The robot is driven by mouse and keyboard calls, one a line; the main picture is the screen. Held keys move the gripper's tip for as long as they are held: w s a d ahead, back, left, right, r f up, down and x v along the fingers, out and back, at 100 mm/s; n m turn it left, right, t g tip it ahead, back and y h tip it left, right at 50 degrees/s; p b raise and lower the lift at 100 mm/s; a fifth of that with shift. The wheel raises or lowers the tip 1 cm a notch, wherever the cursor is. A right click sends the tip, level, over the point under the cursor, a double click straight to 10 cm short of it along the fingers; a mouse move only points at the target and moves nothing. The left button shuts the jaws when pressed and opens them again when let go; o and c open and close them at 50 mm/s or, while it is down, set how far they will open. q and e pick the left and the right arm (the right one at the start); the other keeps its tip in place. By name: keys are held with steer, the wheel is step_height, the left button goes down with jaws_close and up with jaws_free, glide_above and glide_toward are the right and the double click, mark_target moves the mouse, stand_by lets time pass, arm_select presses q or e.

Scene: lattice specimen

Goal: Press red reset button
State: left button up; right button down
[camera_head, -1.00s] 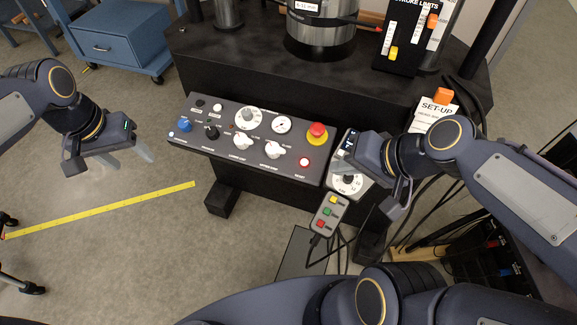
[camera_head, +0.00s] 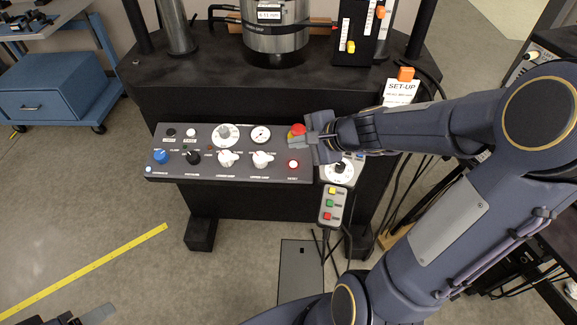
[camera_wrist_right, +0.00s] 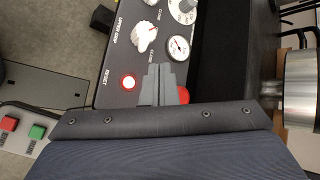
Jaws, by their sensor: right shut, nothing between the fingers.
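My right gripper (camera_head: 291,143) is shut and empty over the panel's right end. In the head view its fingertips lie just above the button, and in the wrist view (camera_wrist_right: 158,68) just right of it. I see no contact with the button. My left gripper (camera_head: 85,316) shows only partly at the bottom left edge; its jaws are unclear.
A red mushroom button (camera_head: 298,130) on a yellow base is partly hidden behind my right gripper. White knobs (camera_head: 262,159) and a gauge (camera_head: 260,135) sit left of the reset button. A hand pendant (camera_head: 333,205) with coloured buttons hangs below the panel's right end.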

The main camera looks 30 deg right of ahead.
steer(key=b, duration=0.7)
glide_above(293, 165)
steer(key=s, duration=0.2)
step_height(293, 165, down, 7)
steer(key=shift+d+f, duration=0.15)
steer(key=shift+f, duration=0.05)
steer(key=shift+w+d+f+b, duration=0.1)
steer(key=shift+w+f+b, duration=0.2)
steer(key=shift+f, duration=0.25)
stand_by(1.0)
steer(key=shift+f+b, duration=0.35)
steer(key=shift+b, duration=0.15)
steer(key=shift+w+d+f+b, duration=0.1)
steer(key=shift+f+b, duration=0.3)
stand_by(0.4)
steer(key=shift+r, duration=0.1)
steer(key=shift+s+r+p, duration=0.2)
steer(key=shift+r+p, duration=0.4)
steer(key=shift+r, duration=0.1)
